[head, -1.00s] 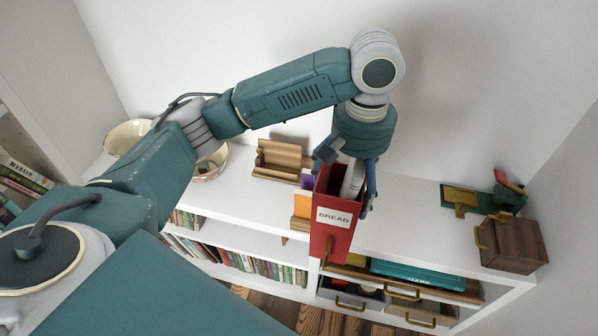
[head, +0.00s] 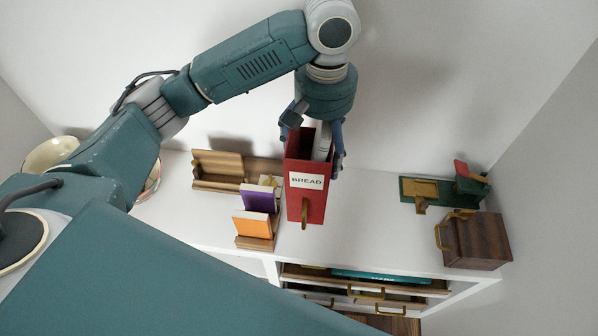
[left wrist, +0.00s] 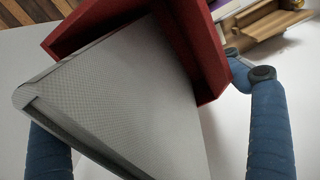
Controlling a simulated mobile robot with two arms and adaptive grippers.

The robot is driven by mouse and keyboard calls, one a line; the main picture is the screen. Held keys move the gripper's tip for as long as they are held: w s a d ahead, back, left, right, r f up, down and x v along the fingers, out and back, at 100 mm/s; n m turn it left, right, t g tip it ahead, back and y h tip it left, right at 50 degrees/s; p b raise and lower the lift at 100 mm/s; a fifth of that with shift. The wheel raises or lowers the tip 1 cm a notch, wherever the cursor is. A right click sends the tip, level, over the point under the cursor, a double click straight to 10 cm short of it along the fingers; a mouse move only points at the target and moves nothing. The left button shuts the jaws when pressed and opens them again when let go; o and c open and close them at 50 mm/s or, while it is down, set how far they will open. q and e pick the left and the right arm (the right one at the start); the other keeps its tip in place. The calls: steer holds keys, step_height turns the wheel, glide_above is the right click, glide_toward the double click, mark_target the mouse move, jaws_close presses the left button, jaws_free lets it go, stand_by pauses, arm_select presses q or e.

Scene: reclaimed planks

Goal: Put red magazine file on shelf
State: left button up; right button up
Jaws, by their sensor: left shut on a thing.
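The red magazine file (head: 307,207) has a white label reading BREAD and a brass pull on its front. It is upright in the head view, over the white shelf top (head: 370,225); I cannot tell whether its base touches. A grey-white item stands inside it. My left gripper (head: 316,150) is above and around the file, shut on it. In the left wrist view the red file (left wrist: 195,45) and the grey item (left wrist: 120,100) fill the space between the blue fingers. My right gripper is not in view.
Left of the file stand a wooden holder (head: 217,170) and a small stand with a purple book (head: 258,199) and an orange one (head: 253,225). A dark wooden box (head: 476,240) and a green-and-brass object (head: 430,193) are at right. The shelf top between is clear.

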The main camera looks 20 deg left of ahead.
arm_select(q)
step_height(320, 180, down, 19)
steer(key=shift+r+p, duration=0.15)
steer(key=shift+p, duration=0.95)
steer(key=o, duration=1.7)
steer(key=shift+f, duration=0.2)
steer(key=shift+r, duration=0.15)
step_height(320, 180, up, 11)
steer(key=shift+r+b, duration=0.1)
steer(key=shift+b, duration=1)
steer(key=shift+r, duration=0.4)
